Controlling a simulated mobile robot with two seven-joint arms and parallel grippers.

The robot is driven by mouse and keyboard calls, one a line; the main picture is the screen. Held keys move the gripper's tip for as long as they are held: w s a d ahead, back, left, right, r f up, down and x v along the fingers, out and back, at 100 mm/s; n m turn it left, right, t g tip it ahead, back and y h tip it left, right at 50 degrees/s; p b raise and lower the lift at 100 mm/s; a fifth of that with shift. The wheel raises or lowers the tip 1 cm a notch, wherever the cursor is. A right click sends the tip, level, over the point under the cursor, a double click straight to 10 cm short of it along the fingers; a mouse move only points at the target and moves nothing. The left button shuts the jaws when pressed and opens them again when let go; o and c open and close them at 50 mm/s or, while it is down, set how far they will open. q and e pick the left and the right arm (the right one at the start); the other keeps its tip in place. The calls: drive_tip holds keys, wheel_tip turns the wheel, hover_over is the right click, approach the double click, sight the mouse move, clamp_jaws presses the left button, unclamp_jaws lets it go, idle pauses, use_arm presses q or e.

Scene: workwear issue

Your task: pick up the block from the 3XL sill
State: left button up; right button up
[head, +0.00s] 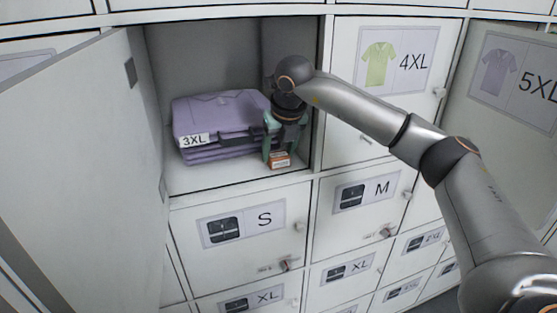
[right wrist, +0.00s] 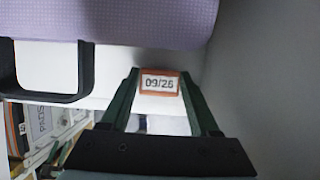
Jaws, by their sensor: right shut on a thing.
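The block (head: 279,160) is small and orange with a white label. In the right wrist view the block (right wrist: 159,84) reads "09/26" and sits between the green fingertips. My right gripper (head: 279,152) reaches down into the open 3XL compartment and is shut on the block, at the front right of the compartment floor, the sill (head: 230,184). I cannot tell whether the block still touches the sill. My left gripper is not in view.
Folded purple shirts (head: 215,115) with a 3XL tag lie left of the gripper, close to it. The compartment's right wall is close on the other side. The open door (head: 90,160) stands at the left. Closed lockers, 4XL (head: 385,95), S (head: 240,228) and M (head: 362,192), surround the opening.

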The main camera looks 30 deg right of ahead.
drive_tip(key=c, duration=0.6)
